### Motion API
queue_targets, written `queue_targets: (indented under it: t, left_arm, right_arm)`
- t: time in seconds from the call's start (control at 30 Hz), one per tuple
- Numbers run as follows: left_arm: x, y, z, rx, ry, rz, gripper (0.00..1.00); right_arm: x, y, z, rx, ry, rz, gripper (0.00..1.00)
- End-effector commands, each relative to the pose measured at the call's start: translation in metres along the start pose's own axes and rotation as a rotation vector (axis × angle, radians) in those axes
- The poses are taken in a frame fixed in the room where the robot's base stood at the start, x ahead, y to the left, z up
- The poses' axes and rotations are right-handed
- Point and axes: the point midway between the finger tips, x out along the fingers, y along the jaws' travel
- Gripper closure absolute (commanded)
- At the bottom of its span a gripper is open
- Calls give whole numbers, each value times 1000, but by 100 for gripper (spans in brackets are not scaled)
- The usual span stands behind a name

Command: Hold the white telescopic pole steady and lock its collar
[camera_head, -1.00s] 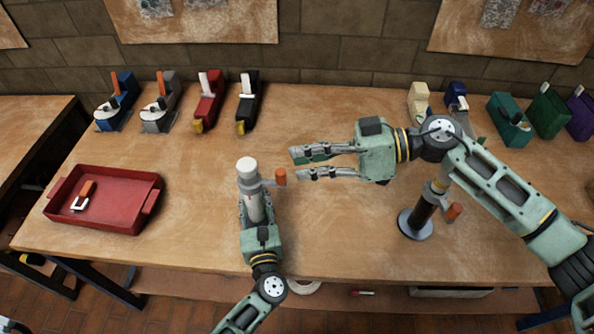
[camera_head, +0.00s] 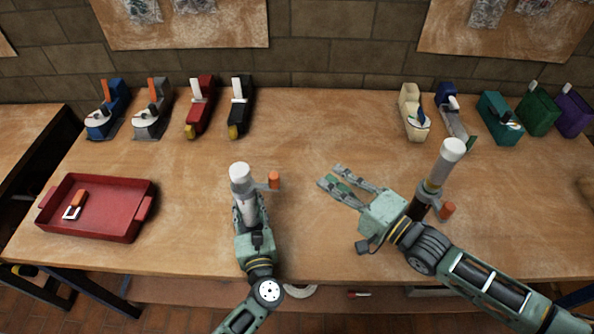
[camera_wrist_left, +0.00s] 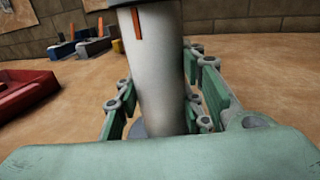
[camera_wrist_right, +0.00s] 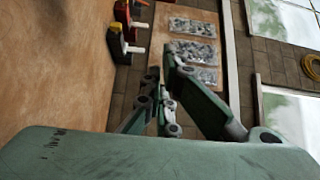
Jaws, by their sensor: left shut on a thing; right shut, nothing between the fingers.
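The white telescopic pole (camera_head: 240,173) stands upright on the table in the head view. Its collar has an orange-tipped lever (camera_head: 274,180) that sticks out to the right. My left gripper (camera_head: 247,212) is shut on the pole below the collar and hides its lower part. In the left wrist view the pale pole (camera_wrist_left: 155,75), with a dark orange strip, stands between the fingers. My right gripper (camera_head: 328,176) is shut and empty to the right of the lever, apart from it. The right wrist view shows its fingers (camera_wrist_right: 160,85) with nothing between them.
A second pole (camera_head: 452,152) with a white top and orange-tipped lever stands at the right, partly behind my right arm. A red tray (camera_head: 97,232) with a small orange-handled item lies at the left. Several tools line the back edge. The middle of the table is clear.

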Motion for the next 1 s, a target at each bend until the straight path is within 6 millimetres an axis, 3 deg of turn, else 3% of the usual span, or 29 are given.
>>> queue_targets:
  t: [0.13,0.27,0.67,0.8,1.0]
  left_arm:
    - [0,0,0,1,0,0,100]
    - [0,0,0,1,0,0,100]
    - [0,0,0,1,0,0,100]
    - [0,0,0,1,0,0,100]
    - [0,0,0,1,0,0,100]
  right_arm:
    - [2,8,1,34,10,22,100]
    - [18,8,0,36,10,21,100]
    - [102,9,1,35,9,21,100]
    - [90,10,22,40,9,23,100]
    - [85,9,36,36,10,22,100]
